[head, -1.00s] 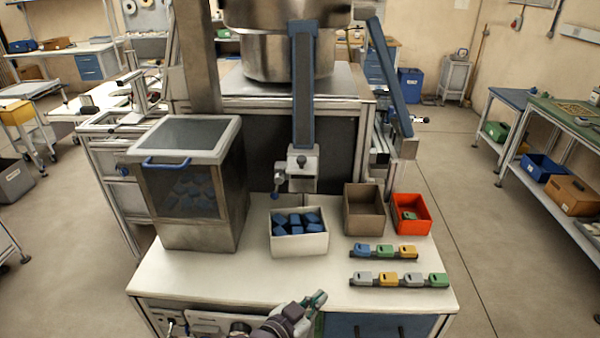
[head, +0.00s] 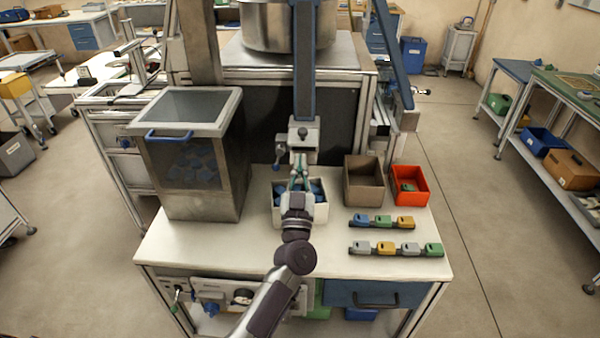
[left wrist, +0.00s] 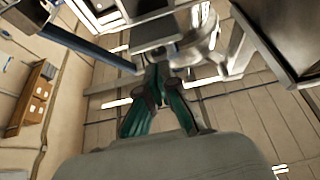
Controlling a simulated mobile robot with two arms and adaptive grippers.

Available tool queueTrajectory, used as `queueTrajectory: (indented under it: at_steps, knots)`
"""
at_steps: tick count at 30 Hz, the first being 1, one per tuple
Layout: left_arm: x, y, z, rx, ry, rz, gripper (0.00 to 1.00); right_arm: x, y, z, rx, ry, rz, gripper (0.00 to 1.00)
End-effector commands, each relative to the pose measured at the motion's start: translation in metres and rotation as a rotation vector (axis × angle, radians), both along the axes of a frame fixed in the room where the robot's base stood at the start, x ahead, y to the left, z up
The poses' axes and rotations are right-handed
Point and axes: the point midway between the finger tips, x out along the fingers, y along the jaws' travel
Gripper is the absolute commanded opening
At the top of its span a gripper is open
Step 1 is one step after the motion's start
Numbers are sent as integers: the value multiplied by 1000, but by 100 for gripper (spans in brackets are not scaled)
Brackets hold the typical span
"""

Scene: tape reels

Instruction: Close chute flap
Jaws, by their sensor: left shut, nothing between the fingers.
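The blue chute (head: 304,75) comes down from the steel bowl and ends in a grey outlet block (head: 303,137) above the white bin. A small lever with a blue ball (head: 277,167) hangs at its left side. I cannot tell the flap's position; my gripper partly covers the area below the block. My left gripper (head: 299,170) is shut and empty, its green fingers just below the outlet, over the bin. The shut fingers also show in the left wrist view (left wrist: 158,75). I cannot tell whether they touch the chute. My right gripper is out of view.
The white bin (head: 321,213) holds blue parts. A clear-walled hopper (head: 195,200) stands left. A brown bin (head: 364,189) and a red bin (head: 411,199) stand right. Two rows of coloured pieces (head: 395,249) lie in front of them. The table's front left (head: 205,248) is clear.

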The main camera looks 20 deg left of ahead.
Motion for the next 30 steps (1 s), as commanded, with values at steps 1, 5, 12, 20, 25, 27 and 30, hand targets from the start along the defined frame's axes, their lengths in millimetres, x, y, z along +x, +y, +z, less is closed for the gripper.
queueTrajectory:
  at_steps: [1, 5, 12, 20, 25, 27, 30]
  knots:
    - [9, 2, 8, 2, -2, 0, 0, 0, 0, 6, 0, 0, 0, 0]
    - [25, 7, 16, 2, 0, -1, 0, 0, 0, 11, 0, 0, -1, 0]
    - [39, 11, 21, 0, 1, -1, 0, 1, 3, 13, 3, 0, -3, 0]
    - [39, 11, 20, 0, 1, -2, 0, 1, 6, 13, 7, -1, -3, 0]
    - [40, 11, 7, -2, 4, 0, 0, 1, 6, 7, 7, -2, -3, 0]
    - [41, 11, -4, -2, 4, -1, 0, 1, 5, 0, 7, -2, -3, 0]
    - [43, 12, -15, -2, 3, -2, 0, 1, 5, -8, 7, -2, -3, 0]
